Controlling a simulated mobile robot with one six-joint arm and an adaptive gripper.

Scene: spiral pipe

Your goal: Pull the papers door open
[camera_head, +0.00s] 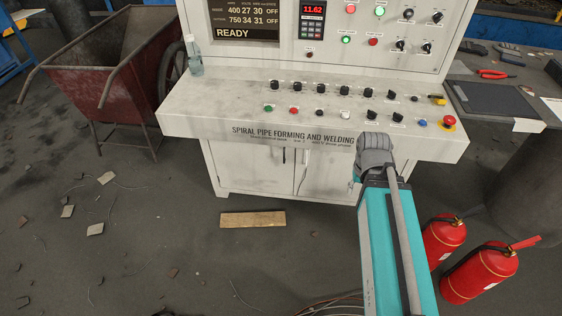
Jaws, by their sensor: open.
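The console's lower cabinet (245,165) has pale doors beneath the overhanging control desk. The doors look shut. No label reading "papers" is legible, so I cannot tell which door is the papers door. My teal arm (385,240) rises from the bottom right, and its grey joint (374,152) overlaps the desk's front edge and hides the right part of the cabinet. My gripper does not show in this view.
The control desk (200,115) juts out above the doors. A wooden plank (253,219) lies on the floor before the cabinet. Two red extinguishers (444,238) (482,272) stand right of my arm. A red cart (100,85) stands left. Floor at left front holds scattered scraps.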

